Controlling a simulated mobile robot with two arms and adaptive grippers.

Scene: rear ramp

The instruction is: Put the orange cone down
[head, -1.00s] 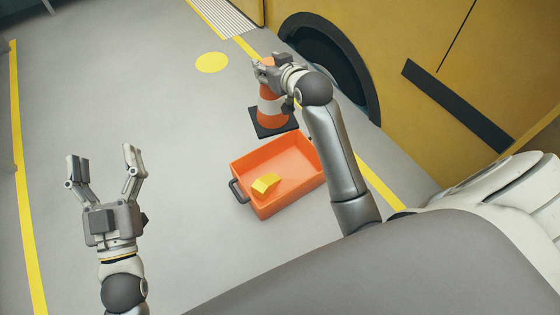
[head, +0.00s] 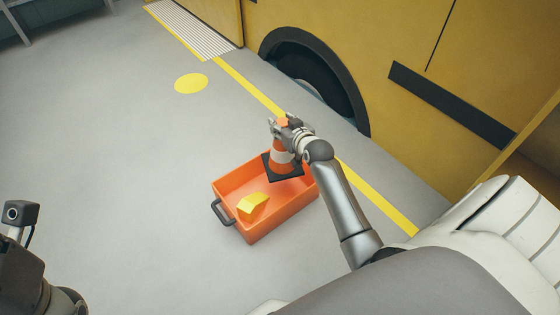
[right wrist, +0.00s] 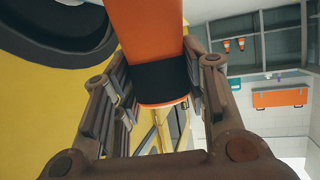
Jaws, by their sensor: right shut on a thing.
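The orange cone (head: 283,160), with a white band and a black square base (head: 287,171), is upright in my right gripper (head: 281,123). The gripper is shut on its upper part. The cone's base appears over the far right part of the orange crate (head: 268,226); I cannot tell whether it touches the crate. In the right wrist view the cone (right wrist: 148,25) runs between the fingers of the gripper (right wrist: 155,85), with a dark band across it. Part of my left arm shows at the lower left edge of the head view; its fingers do not show.
A yellow block (head: 252,207) lies in the crate, which has a dark handle (head: 222,212). A yellow vehicle (head: 385,45) with a wheel (head: 318,75) stands at the right. A yellow floor line (head: 245,84) runs beside it.

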